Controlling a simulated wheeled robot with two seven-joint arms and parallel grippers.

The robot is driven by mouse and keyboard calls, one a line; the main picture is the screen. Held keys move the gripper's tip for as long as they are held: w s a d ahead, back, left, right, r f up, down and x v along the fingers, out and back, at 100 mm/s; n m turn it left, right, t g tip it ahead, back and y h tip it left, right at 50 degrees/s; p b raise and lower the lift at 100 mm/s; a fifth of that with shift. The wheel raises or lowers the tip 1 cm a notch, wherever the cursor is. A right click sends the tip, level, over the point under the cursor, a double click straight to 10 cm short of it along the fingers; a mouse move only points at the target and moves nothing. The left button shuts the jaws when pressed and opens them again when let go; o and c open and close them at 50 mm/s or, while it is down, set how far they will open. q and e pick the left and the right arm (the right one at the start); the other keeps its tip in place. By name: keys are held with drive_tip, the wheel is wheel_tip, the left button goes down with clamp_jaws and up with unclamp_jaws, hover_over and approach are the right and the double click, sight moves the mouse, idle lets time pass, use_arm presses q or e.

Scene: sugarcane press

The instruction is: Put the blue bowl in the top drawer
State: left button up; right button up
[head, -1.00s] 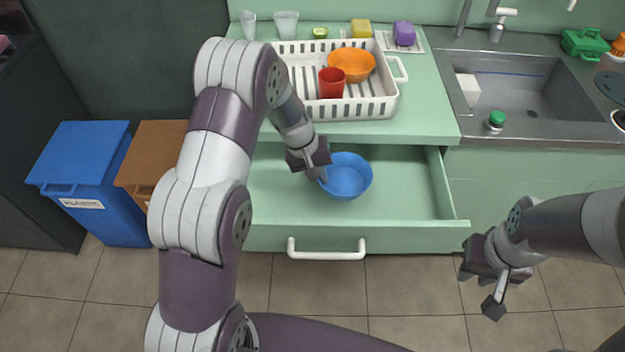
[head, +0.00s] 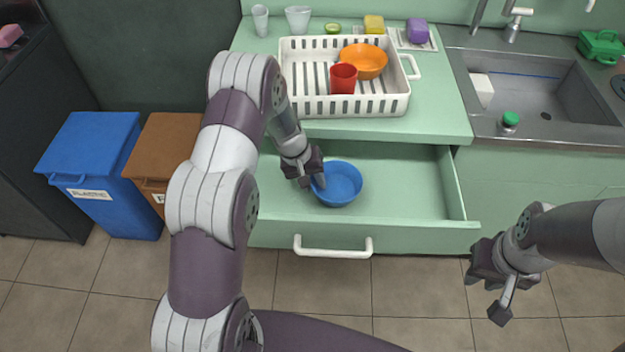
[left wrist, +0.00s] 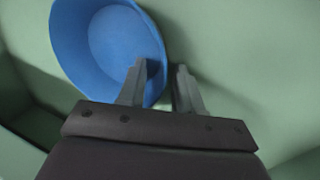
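The blue bowl (head: 343,184) is upright inside the open top drawer (head: 410,205), toward its left-middle part. My left gripper (head: 318,181) is at the bowl's left rim, reaching down into the drawer. In the left wrist view, one finger is inside the bowl (left wrist: 110,45) and the other outside, with the rim between the fingertips (left wrist: 166,80). I cannot tell whether the bowl touches the drawer floor. My right gripper (head: 487,295) is open and empty, in front of the cabinet at the right.
A white dish rack (head: 345,106) with a red cup (head: 343,78) and an orange bowl (head: 364,61) stands on the counter above the drawer. The drawer handle (head: 333,246) faces me. Blue (head: 92,170) and brown bins (head: 160,155) stand left. The drawer's right side is clear.

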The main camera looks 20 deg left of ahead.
use_arm(q)
drive_tip(key=shift+r, duration=0.25)
drive_tip(key=p+v, duration=0.2)
drive_tip(key=v, duration=1)
drive_tip(key=s+d+r+m+y, duration=0.1)
drive_tip(key=s+d+r+m, duration=0.1)
drive_tip(key=s, duration=0.7)
drive_tip(key=s+d+r+m+y, duration=0.2)
drive_tip(key=s+d+r, duration=0.1)
drive_tip(key=s, duration=0.7)
drive_tip(key=shift+s+r, duration=0.35)
drive_tip(key=shift+r, duration=0.3)
